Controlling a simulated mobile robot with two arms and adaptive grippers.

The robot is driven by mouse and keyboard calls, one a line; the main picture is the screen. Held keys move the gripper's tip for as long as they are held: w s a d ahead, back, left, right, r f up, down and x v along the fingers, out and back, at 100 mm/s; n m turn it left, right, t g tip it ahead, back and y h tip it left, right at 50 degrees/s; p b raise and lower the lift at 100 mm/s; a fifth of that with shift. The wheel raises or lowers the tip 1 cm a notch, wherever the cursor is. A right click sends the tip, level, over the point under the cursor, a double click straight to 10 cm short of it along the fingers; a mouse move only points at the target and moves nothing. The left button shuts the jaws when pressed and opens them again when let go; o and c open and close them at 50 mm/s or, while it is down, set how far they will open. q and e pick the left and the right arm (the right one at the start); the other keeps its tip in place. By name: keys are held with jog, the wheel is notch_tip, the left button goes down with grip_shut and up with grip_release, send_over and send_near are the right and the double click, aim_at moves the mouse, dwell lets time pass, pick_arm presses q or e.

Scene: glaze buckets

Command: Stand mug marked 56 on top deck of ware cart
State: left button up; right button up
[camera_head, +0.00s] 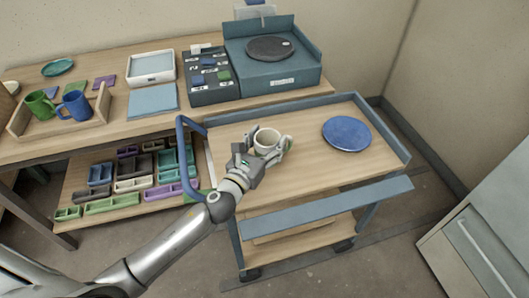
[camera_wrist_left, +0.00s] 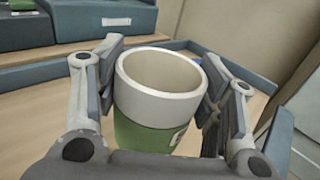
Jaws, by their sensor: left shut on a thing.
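A mug (camera_head: 266,138), white above and green below, is held by my left gripper (camera_head: 268,150) over the left half of the ware cart's top deck (camera_head: 230,135). In the left wrist view the mug (camera_wrist_left: 158,85) stands upright between the two fingers of the left gripper (camera_wrist_left: 163,95), which is shut on it. Part of a white marking shows on its green side, but the number cannot be read. I cannot tell whether its base touches the deck. My right gripper is not in view.
A blue round plate (camera_head: 346,133) lies on the deck's right side. A blue handle (camera_head: 185,150) rises at the cart's left end. The workbench behind holds a wooden tray (camera_head: 62,124) with a green mug (camera_head: 40,105) and a blue mug (camera_head: 75,105). The deck between mug and plate is clear.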

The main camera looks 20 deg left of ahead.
aim_at(267, 145)
pick_arm(q)
jog(key=shift+w+a+f, duration=0.3)
jog(key=shift+w+f, duration=0.1)
jog(key=shift+f, duration=0.15)
jog(key=f, duration=0.1)
jog(key=f+b, duration=0.2)
jog(key=shift+w+a+f, duration=0.2)
jog(key=shift+a+f, duration=0.05)
jog(key=shift+a, duration=0.05)
jog(key=shift+f, duration=0.25)
jog(key=shift+r, duration=0.1)
jog(key=o, duration=1.2)
jog(key=shift+f, duration=0.2)
jog(key=shift+o, duration=0.2)
jog(key=shift+r, duration=0.1)
